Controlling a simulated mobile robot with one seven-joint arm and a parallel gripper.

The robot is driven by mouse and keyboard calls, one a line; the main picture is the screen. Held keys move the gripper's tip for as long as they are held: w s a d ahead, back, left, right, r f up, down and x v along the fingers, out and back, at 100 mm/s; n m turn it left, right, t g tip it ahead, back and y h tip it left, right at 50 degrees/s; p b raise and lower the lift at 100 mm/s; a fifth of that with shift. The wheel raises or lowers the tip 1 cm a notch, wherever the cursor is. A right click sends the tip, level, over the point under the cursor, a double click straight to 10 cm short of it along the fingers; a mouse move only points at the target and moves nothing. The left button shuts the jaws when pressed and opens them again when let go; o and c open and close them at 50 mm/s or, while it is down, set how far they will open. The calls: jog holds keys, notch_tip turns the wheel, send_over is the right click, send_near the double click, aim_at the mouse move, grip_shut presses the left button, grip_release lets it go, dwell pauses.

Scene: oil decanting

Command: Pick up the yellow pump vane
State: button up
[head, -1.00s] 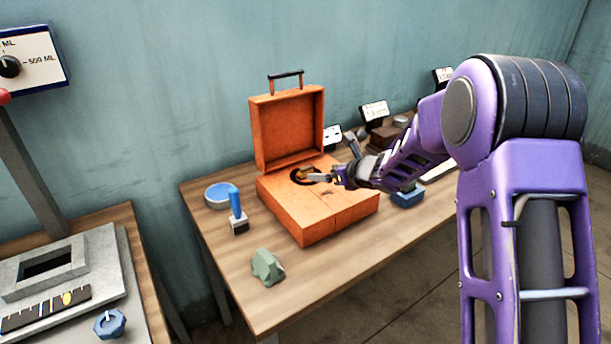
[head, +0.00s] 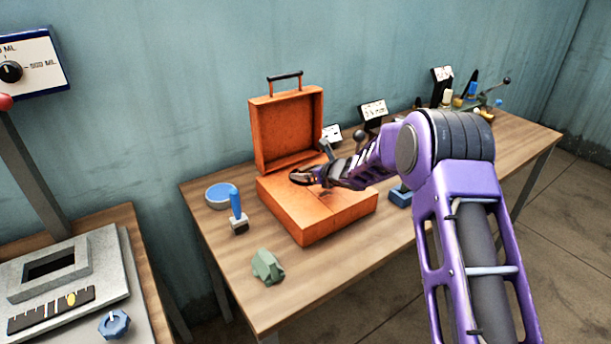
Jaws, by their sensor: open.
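I cannot make out a yellow pump vane for certain. My gripper (head: 301,178) is at the dark round recess in the open orange case (head: 318,217), and its fingers are small and partly merge with the recess. My gripper is open, and I see nothing held in it. My arm and gripper hide part of the recess, so what lies inside cannot be told. Small yellow items (head: 458,102) show at the far right end of the table, too small to identify.
The case's lid (head: 289,130) stands upright behind the recess. A blue-handled stamp (head: 237,212), a round blue dish (head: 220,195) and a green lump (head: 267,267) are left of the case. A blue block (head: 400,197) is right of it. The front table edge is clear.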

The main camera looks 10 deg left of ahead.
jog(key=shift+c, duration=0.3)
grip_shut()
jog(key=shift+r, duration=0.1)
